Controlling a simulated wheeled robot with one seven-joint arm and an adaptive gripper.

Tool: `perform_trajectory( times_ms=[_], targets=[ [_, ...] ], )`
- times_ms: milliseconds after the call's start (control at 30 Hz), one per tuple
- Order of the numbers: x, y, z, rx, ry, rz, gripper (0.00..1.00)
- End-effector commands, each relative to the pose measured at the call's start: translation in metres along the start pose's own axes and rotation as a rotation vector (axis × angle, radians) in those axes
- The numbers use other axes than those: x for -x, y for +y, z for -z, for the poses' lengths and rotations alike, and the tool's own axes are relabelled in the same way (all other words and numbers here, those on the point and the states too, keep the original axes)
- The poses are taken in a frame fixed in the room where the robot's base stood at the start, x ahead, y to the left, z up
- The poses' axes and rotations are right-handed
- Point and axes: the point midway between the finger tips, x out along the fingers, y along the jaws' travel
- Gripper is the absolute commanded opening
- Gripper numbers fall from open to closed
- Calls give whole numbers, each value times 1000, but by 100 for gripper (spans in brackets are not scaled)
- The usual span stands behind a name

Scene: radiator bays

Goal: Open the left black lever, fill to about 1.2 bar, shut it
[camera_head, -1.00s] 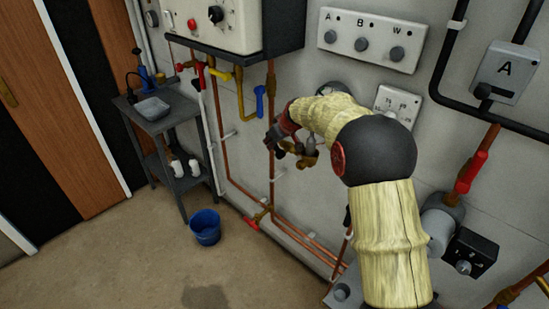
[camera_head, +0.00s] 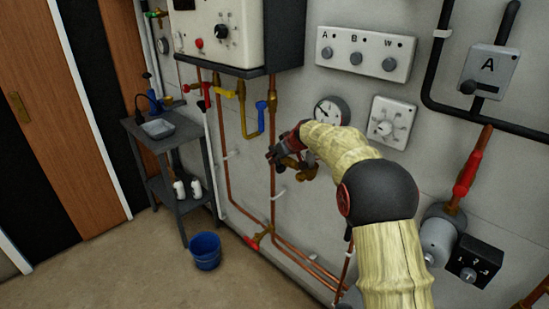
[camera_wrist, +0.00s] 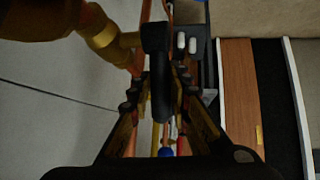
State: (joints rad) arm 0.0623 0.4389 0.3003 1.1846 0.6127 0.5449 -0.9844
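My gripper (camera_head: 281,158) is in front of the wall pipes, left of and below the round pressure gauge (camera_head: 331,111). The gauge is white-faced and partly hidden by my arm; its reading is too small to tell. In the wrist view a black lever (camera_wrist: 160,65) lies between the two fingers of my gripper (camera_wrist: 161,82). The fingers stand apart on either side of it, with narrow gaps showing; contact is not clear. A brass valve body (camera_wrist: 108,42) is beside the lever at upper left. In the head view my gripper and arm largely hide the lever.
A boiler box (camera_head: 222,35) hangs above left, with a blue-handled valve (camera_head: 261,107) under it. A grey side table (camera_head: 165,155) and blue bucket (camera_head: 205,250) stand at left. A dial plate (camera_head: 391,122) and black pipes are at right. The floor in front is clear.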

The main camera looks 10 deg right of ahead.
Motion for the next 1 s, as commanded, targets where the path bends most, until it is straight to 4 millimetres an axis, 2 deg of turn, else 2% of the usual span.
perform_trajectory(
  times_ms=[267, 633, 767, 1000],
  targets=[
    [0, 0, 1, 0, 2, -1, 36],
    [6, 0, 3, -1, 4, -2, 36],
    [23, 1, 3, -1, 6, -3, 36],
    [72, 1, 3, -1, 6, -4, 36]
  ],
)
